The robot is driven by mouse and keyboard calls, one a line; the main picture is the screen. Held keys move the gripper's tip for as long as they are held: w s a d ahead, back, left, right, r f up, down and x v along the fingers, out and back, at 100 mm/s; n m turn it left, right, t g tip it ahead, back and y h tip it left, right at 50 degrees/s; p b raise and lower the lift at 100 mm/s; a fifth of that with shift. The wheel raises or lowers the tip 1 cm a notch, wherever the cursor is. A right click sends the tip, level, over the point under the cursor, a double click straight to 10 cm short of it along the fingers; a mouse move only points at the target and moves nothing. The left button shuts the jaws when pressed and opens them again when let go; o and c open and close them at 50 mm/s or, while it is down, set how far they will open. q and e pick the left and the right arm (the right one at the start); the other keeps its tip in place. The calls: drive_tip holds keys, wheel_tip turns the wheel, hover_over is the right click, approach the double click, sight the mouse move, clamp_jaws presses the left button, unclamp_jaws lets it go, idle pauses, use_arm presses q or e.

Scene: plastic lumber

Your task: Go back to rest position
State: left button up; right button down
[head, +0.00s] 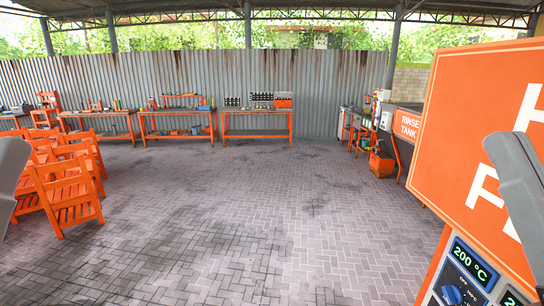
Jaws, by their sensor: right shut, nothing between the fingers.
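My right gripper (516,185) is a grey shape at the right edge of the head view, in front of a large orange sign. It is shut and empty, and much of it is cut off by the frame edge. A grey part of my left arm (10,175) shows at the left edge. My left gripper itself does not show.
The large orange sign panel (470,120) stands close on the right, above a control panel (465,268) reading 200 °C. Orange chairs (68,190) stand at left. Workbenches (178,114) line the corrugated wall. The paved floor (240,220) is clear.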

wheel_tip(320, 180, up, 28)
drive_tip(key=p, duration=2.5)
